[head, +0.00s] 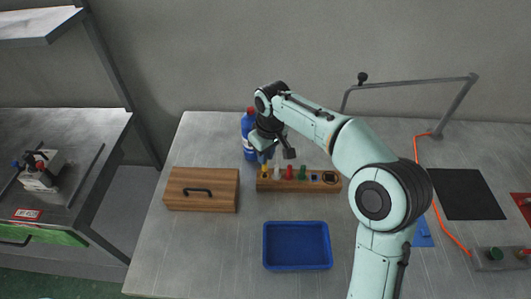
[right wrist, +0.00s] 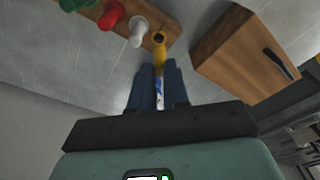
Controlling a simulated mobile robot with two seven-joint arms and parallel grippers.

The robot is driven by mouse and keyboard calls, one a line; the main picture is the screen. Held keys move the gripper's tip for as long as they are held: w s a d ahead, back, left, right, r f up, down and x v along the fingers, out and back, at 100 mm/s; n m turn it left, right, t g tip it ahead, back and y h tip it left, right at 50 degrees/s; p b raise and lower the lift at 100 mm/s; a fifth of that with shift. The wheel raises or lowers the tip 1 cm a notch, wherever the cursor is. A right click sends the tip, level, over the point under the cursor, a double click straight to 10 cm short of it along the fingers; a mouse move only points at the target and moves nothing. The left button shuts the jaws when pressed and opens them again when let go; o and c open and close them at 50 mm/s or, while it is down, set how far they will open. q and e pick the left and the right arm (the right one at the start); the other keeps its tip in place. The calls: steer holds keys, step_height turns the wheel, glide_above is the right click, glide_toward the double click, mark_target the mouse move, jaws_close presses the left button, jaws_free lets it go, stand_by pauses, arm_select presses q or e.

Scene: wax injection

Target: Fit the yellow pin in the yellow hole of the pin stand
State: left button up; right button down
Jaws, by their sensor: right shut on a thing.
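The wooden pin stand (head: 298,187) is on the grey table, with white, red and green pins upright in it. My right gripper (head: 268,156) is above its left end, shut on the yellow pin (head: 265,170). In the right wrist view the yellow pin (right wrist: 159,64) lies between the two fingertips (right wrist: 160,75). Its far end meets a yellow ring with a dark opening (right wrist: 158,38) at the stand's end, beside the white pin (right wrist: 137,30). I cannot tell whether the pin is inside the hole. My left gripper is not in view.
A wooden box with a black handle (head: 202,190) is left of the stand. A blue bottle (head: 249,135) stands behind my right gripper. An empty blue tray (head: 297,246) lies in front. A metal arm frame (head: 410,83) and black mat (head: 468,194) are at the right.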

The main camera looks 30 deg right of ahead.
mark_target(266, 169)
steer(key=shift+f+b, duration=0.7)
steer(key=shift+f, duration=1)
steer(key=c, duration=1)
jaws_free()
steer(key=shift+c, duration=0.2)
step_height(266, 169, up, 13)
steer(key=s+p, duration=0.1)
steer(key=p, duration=0.1)
steer(key=shift+s+d+r, duration=0.15)
steer(key=shift+s, duration=0.1)
